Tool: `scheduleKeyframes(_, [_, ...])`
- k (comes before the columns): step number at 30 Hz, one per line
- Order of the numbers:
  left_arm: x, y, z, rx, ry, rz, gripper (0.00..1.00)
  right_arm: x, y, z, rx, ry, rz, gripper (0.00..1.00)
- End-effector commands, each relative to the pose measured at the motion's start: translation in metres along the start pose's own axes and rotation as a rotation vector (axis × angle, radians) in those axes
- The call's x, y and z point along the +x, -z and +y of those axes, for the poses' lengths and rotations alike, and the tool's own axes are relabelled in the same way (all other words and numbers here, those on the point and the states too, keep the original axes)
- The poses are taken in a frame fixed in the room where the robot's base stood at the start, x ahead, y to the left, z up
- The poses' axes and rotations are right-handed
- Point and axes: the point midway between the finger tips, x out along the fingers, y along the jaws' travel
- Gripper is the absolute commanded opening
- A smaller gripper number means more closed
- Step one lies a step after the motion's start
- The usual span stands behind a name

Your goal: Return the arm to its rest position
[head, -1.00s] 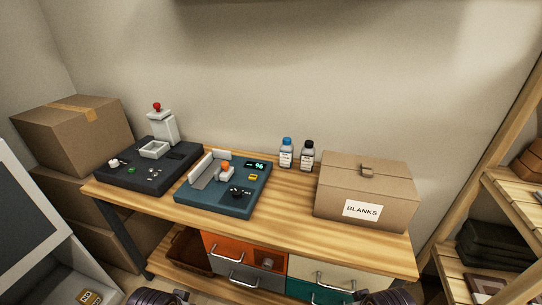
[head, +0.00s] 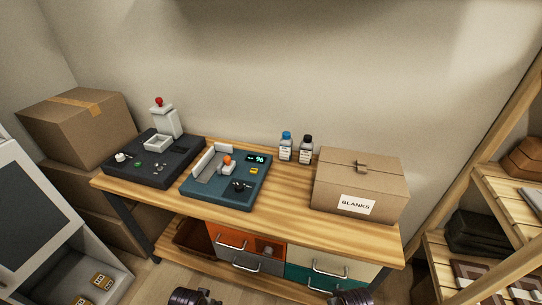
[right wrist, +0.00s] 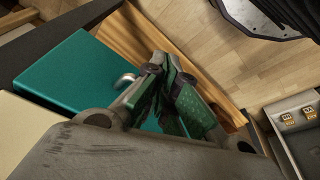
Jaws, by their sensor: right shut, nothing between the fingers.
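My right gripper (right wrist: 172,92) shows in the right wrist view with its green-padded fingers together and nothing between them. It hangs in front of the teal drawer (right wrist: 75,75), which also shows low in the workbench (head: 310,279) in the head view. I cannot tell whether the gripper touches the drawer. In the head view only dark rounded parts of my two arms show at the bottom edge, and neither gripper's fingers can be seen there. My left gripper is in neither current view.
The wooden workbench (head: 285,218) holds a dark press unit (head: 125,168), a teal unit (head: 215,198) reading 96, two bottles (head: 286,148) and a BLANKS box (head: 340,180). Shelves (head: 500,215) stand right. A grey-white cabinet (head: 75,262) with yellow items stands left. Cartons (head: 75,118) are stacked behind.

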Motion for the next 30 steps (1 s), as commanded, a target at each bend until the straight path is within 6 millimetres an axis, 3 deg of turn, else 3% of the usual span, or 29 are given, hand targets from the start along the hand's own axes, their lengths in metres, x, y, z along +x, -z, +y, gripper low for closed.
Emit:
scheduleKeyframes(15, [0.062, -0.058, 0.004, 0.008, -0.006, -0.048, 0.53, 0.062, -0.058, -0.004, -0.008, 0.006, -0.048, 0.00])
scheduleKeyframes(30, [0.096, -0.140, 0.007, 0.018, -0.011, -0.091, 0.53, 0.096, -0.141, -0.007, -0.018, 0.011, -0.091, 0.00])
